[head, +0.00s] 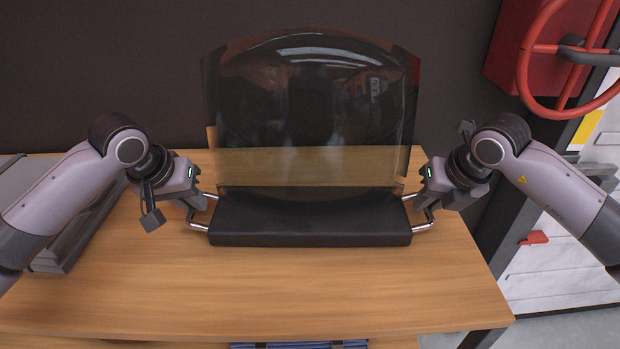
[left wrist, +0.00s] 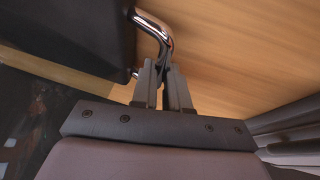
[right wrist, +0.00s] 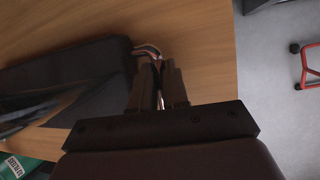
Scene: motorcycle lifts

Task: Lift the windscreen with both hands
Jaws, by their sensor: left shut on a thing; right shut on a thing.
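The windscreen (head: 310,110) is a tinted, see-through curved panel standing upright in a black base (head: 310,222) on the wooden table. A chrome handle bar sticks out at each end of the base. My left gripper (head: 205,200) is shut on the left handle; the left wrist view shows its fingers (left wrist: 165,85) closed around the chrome bar (left wrist: 158,35). My right gripper (head: 415,200) is shut on the right handle; the right wrist view shows its fingers (right wrist: 158,85) at the bar (right wrist: 148,50). I cannot tell whether the base touches the table.
The wooden table (head: 250,290) is clear in front of the base. Grey metal pieces (head: 70,230) lie at the left. A red wheel (head: 560,50) on a red box is at the upper right. A dark wall stands behind the windscreen.

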